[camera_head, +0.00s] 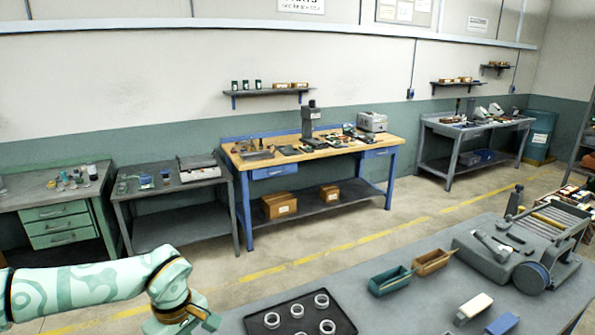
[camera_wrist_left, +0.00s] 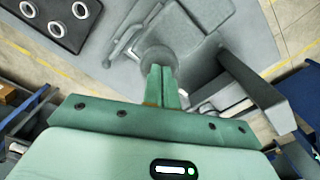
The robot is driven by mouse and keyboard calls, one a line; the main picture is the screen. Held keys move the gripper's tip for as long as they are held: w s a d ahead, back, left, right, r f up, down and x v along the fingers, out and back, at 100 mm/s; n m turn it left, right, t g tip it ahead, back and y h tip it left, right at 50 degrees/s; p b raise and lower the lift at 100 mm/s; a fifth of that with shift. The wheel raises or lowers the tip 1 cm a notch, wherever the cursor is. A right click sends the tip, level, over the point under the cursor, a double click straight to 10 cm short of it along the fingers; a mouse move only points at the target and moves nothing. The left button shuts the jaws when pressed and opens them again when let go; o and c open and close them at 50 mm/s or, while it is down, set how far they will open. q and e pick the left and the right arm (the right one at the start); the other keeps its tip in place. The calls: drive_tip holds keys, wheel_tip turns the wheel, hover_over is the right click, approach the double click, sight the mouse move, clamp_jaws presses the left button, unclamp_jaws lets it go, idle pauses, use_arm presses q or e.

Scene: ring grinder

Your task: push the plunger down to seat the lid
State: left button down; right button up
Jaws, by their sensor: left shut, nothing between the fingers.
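In the left wrist view my left gripper (camera_wrist_left: 158,75) is shut and empty, its two green fingers together. The fingertips are over a round grey piece (camera_wrist_left: 157,55), which may be the plunger's top. The fingers hide part of it, and I cannot tell whether they touch it. It stands by a grey machine body (camera_wrist_left: 195,20) on the table. No lid can be made out. In the head view my left arm reaches in from the left, and its fingers are below the bottom edge. My right gripper is in neither view.
A black tray (camera_head: 342,322) with several metal rings lies on the grey table (camera_head: 400,308). Green (camera_head: 390,281) and brown (camera_head: 433,263) bins, small blocks and a grey machine (camera_head: 520,245) stand farther right. A dark grey bar (camera_wrist_left: 255,95) is close right of my fingers.

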use_arm(q)
drive_tip(key=shift+r+p, duration=2.55)
drive_tip(key=shift+r, duration=0.7)
drive_tip(key=shift+f, duration=0.1)
